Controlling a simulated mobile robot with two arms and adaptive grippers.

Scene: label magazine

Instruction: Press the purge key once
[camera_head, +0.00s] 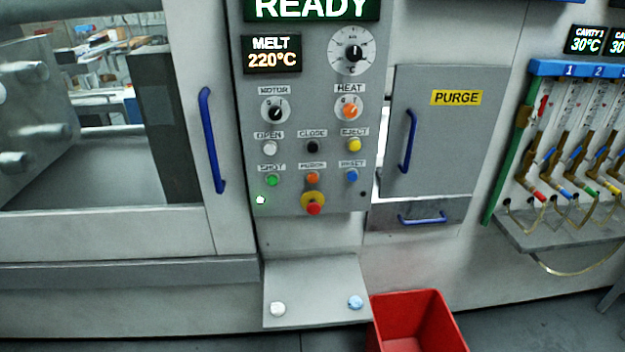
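The orange purge key (313,178) is a small round button on the grey control panel (256,110), under a small label that seems to read PURGE. It sits between the green SHOT button (271,180) and the blue RESET button (352,176). The red emergency stop on its yellow ring (313,207) is just below it. A display (312,9) at the top reads READY, and another (272,54) reads MELT 220°C. Neither of my grippers is in view.
A grey door labelled PURGE (450,140) with a blue handle is right of the panel. A shelf (315,285) with two round buttons juts out below. A red bin (415,315) stands on the floor. Hoses and valves (570,150) are at right.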

